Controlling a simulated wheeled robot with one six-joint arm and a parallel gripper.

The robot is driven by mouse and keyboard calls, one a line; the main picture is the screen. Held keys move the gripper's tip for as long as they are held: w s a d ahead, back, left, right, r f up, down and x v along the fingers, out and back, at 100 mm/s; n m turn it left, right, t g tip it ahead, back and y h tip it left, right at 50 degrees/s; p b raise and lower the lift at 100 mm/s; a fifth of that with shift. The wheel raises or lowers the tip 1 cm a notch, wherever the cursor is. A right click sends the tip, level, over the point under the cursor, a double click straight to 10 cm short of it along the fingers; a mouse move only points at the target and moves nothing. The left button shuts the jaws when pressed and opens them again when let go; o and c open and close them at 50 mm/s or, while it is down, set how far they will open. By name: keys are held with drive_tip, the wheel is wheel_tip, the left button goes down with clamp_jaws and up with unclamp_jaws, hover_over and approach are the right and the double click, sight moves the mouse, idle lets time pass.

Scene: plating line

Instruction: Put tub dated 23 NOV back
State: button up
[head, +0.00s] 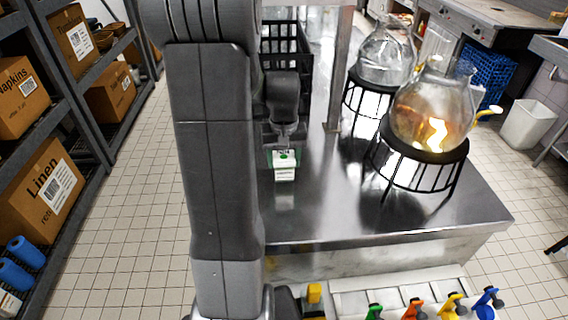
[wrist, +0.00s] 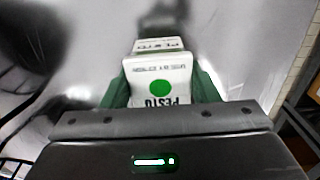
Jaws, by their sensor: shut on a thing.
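A small white tub (head: 285,174) with a green dot on top is at the steel counter's left part in the head view. In the wrist view the tub (wrist: 159,82) reads PESTO upside down, with a small use-by line that looks like 23 NOV. My gripper (head: 284,157) is shut on the tub, with a green finger on each side. The fingers also show in the wrist view (wrist: 160,90). I cannot tell whether the tub's base touches the counter.
The steel counter (head: 330,222) is clear in front of the tub. A black crate (head: 297,62) stands behind it. Two glass flasks on black stands, the nearer (head: 420,110) with a flame-like glow, stand to the right. Several coloured-handled items line the front edge below.

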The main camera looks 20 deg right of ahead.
drive_tip(key=shift+f, duration=1)
drive_tip(key=shift+f, duration=0.2)
drive_tip(key=o, duration=1.2)
drive_tip(key=shift+r, duration=0.1)
